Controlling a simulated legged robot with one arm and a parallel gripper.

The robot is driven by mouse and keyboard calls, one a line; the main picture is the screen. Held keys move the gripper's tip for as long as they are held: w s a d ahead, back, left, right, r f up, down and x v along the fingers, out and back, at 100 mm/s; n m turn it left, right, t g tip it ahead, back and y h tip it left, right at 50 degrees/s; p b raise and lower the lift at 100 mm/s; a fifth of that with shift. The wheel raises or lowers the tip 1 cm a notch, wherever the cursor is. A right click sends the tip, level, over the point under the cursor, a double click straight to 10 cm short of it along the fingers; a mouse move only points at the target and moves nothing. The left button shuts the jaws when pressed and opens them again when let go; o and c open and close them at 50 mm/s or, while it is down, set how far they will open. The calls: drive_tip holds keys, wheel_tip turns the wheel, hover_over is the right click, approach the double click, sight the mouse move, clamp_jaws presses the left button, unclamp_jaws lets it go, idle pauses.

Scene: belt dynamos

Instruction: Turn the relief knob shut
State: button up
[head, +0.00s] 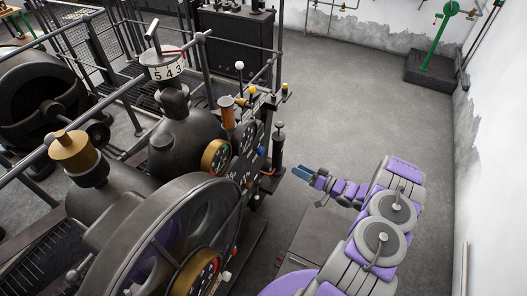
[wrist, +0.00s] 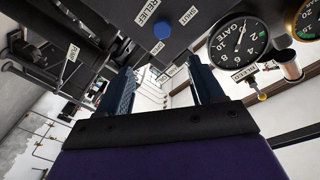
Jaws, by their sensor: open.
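The relief knob (wrist: 163,30) is a small blue knob on a dark panel, near the top of the wrist view. White labels reading RELIEF and SHUT sit around it. In the head view the blue knob (head: 262,151) shows small on the right side of the machine. My gripper (head: 301,172) is to the right of the panel, apart from it, with its fingers pointing toward the machine. In the wrist view my gripper (wrist: 163,77) has its two dark fingers spread apart with nothing between them. The knob lies beyond the fingertips, between their lines.
A GATE gauge (wrist: 238,42) is right of the knob, with a metal cylinder (wrist: 289,66) near it. A large dark wheel (head: 165,235) fills the lower head view. A dark post (head: 279,145) stands close to the panel. Open floor (head: 360,95) lies behind my arm.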

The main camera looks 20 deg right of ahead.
sight(262, 153)
drive_tip(key=b+x, duration=0.1)
drive_tip(key=x, duration=0.7)
drive_tip(key=b+x, duration=0.1)
drive_tip(key=x, duration=0.8)
drive_tip(key=shift+a+r, duration=0.1)
drive_tip(key=shift+a, duration=0.45)
drive_tip(key=shift+d, duration=0.35)
drive_tip(key=c, duration=0.3)
drive_tip(key=shift+a, duration=0.1)
drive_tip(key=c, duration=0.8)
drive_tip(key=shift+o, duration=0.2)
drive_tip(key=shift+s, duration=0.1)
